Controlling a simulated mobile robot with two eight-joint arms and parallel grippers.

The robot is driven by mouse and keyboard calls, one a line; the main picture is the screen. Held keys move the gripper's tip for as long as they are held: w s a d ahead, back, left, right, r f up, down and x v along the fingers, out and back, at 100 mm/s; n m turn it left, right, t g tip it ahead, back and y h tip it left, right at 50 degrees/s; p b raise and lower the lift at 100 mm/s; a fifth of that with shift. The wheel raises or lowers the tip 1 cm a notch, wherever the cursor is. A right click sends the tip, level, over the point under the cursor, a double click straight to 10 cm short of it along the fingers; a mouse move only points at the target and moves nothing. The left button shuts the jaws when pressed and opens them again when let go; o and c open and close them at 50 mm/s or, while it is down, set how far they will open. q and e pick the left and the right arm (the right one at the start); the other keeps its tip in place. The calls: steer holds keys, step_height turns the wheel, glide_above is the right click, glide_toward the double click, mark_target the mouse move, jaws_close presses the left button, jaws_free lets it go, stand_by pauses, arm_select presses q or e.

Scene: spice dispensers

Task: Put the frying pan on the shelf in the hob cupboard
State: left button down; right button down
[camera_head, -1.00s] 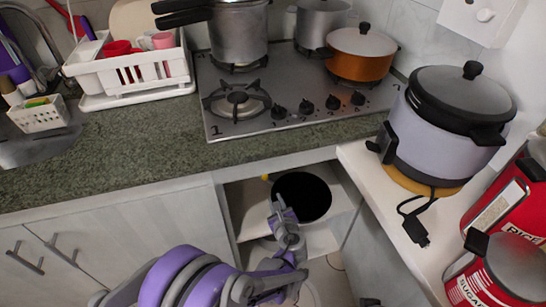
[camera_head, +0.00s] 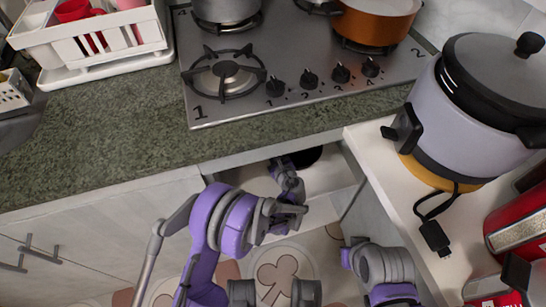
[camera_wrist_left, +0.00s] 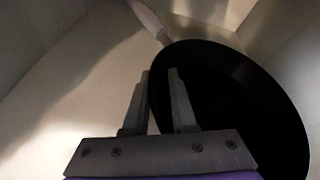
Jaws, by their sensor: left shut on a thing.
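The black frying pan (camera_head: 308,156) is inside the open hob cupboard (camera_head: 333,178), mostly hidden by the worktop edge in the head view. In the left wrist view the frying pan (camera_wrist_left: 245,100) fills the right side, with a pale handle-like part (camera_wrist_left: 148,20) beyond its far rim. My left gripper (camera_head: 280,165) reaches into the cupboard. In the wrist view its fingers (camera_wrist_left: 160,72) straddle the pan's near-left rim, shut on it. A pale surface, apparently the shelf (camera_wrist_left: 70,90), lies beside the pan; contact between them cannot be told.
The worktop edge (camera_head: 130,183) overhangs the opening. The hob (camera_head: 300,65) above carries pots. Patterned floor (camera_head: 280,275) shows below.

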arm_select(q)
steer(key=shift+f+b, duration=0.55)
steer(key=shift+f, duration=1.4)
steer(key=c, duration=0.7)
jaws_free()
steer(key=p+v, duration=0.2)
steer(key=v, duration=1)
steer(key=shift+r, duration=0.15)
